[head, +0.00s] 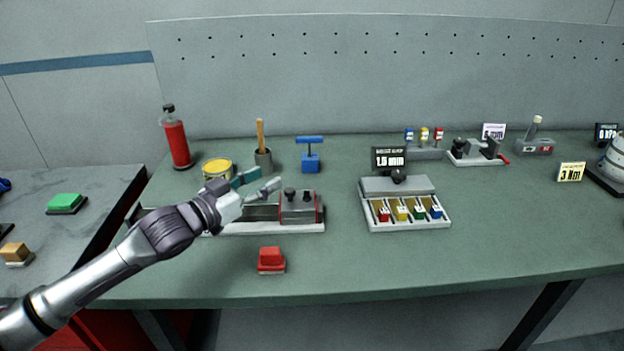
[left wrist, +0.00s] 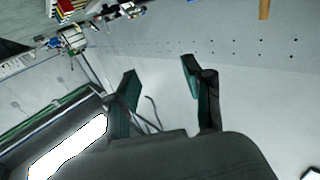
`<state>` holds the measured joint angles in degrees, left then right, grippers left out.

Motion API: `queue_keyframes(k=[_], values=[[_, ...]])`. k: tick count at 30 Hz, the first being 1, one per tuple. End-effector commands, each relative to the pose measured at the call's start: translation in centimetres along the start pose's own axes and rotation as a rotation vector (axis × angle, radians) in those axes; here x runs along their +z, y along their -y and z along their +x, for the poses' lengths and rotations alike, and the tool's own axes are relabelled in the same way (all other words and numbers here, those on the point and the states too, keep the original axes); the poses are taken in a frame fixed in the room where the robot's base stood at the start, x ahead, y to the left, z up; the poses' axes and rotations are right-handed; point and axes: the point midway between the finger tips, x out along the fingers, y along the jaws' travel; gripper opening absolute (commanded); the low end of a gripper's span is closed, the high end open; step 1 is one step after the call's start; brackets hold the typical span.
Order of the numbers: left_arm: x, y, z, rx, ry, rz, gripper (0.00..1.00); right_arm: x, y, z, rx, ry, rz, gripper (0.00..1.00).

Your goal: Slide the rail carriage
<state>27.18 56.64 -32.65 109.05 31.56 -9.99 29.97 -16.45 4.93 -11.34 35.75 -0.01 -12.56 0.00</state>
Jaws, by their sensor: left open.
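The rail carriage (head: 299,206), a dark grey block with black knobs and red edging, sits at the right end of a low rail with a pale base (head: 268,229) in the head view. My left gripper (head: 262,182) is open and empty. In the picture it lies just left of the carriage's knobs and over the rail's back edge; I cannot tell its exact height. My left arm hides the rail's left part. The left wrist view shows the two spread fingers (left wrist: 162,82) with nothing between them, and the carriage does not show there. My right gripper is not in view.
A red block (head: 271,260) lies in front. A tray of coloured pieces (head: 407,226) stands to the right. The table's front right is clear.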

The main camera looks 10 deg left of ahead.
Motion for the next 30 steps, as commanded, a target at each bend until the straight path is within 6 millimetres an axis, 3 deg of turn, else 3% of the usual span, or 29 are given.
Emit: queue_keyframes(k=[3,5,13,18,24,30], values=[[0.0,0.3,0.0,-0.001,-0.006,0.0,0.51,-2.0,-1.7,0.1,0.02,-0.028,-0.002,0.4],[0.5,0.3,0.0,-0.001,-0.005,-0.001,0.51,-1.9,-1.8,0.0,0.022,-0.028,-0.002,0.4],[5.0,0.3,0.0,-0.001,-0.003,-0.003,0.51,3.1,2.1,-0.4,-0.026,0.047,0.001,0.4],[8.1,0.2,0.0,-0.001,-0.003,-0.002,0.51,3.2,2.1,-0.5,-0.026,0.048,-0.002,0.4],[7.5,0.3,3.9,0.0,-0.009,0.0,0.51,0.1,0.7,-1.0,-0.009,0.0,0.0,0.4],[7.5,0.2,6.5,0.0,-0.008,0.001,0.51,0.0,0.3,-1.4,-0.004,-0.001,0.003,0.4]])
